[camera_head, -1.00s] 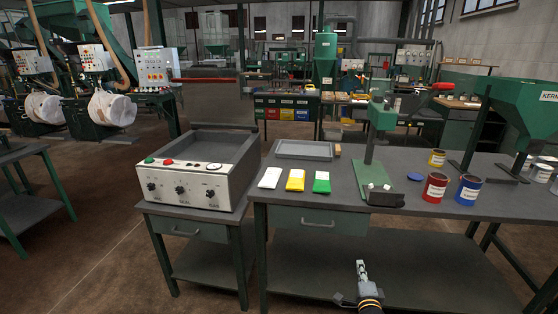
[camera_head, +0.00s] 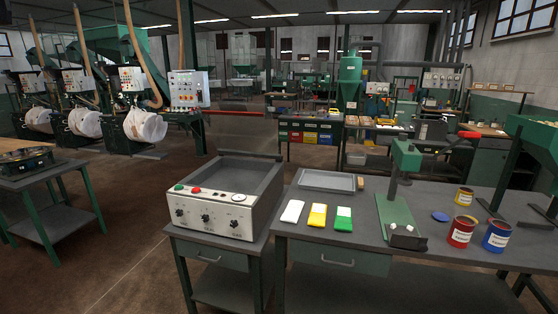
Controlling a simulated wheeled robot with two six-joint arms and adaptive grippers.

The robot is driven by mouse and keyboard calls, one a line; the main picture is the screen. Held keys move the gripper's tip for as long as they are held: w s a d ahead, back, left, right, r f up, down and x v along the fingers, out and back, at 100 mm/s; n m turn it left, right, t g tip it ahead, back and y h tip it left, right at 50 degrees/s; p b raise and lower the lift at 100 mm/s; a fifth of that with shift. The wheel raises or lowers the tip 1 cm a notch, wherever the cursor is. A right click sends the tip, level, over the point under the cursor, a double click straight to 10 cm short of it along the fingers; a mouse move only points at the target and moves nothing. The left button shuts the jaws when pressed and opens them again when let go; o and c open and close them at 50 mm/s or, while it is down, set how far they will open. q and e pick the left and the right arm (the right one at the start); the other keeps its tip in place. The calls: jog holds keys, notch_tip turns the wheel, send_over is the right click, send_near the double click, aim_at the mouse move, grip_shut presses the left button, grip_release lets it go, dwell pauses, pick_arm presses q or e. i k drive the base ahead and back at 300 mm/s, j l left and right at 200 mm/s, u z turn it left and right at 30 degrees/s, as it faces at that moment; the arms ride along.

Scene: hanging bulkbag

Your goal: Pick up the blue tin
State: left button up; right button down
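The blue tin (camera_head: 496,237) stands upright and open-topped on the grey workbench top, near the right side of the head view. A red tin (camera_head: 460,232) stands just left of it, with a small gap between them. A yellow tin (camera_head: 464,197) stands farther back, and a flat blue lid (camera_head: 440,217) lies to its left. Neither of my grippers is in this view.
A green press-like stand (camera_head: 403,165) stands left of the tins. A grey tray (camera_head: 327,180) and white, yellow (camera_head: 317,215) and green packets lie farther left. A green hopper (camera_head: 540,140) rises at the right.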

aim_at(498, 232)
jog(key=z, duration=1.55)
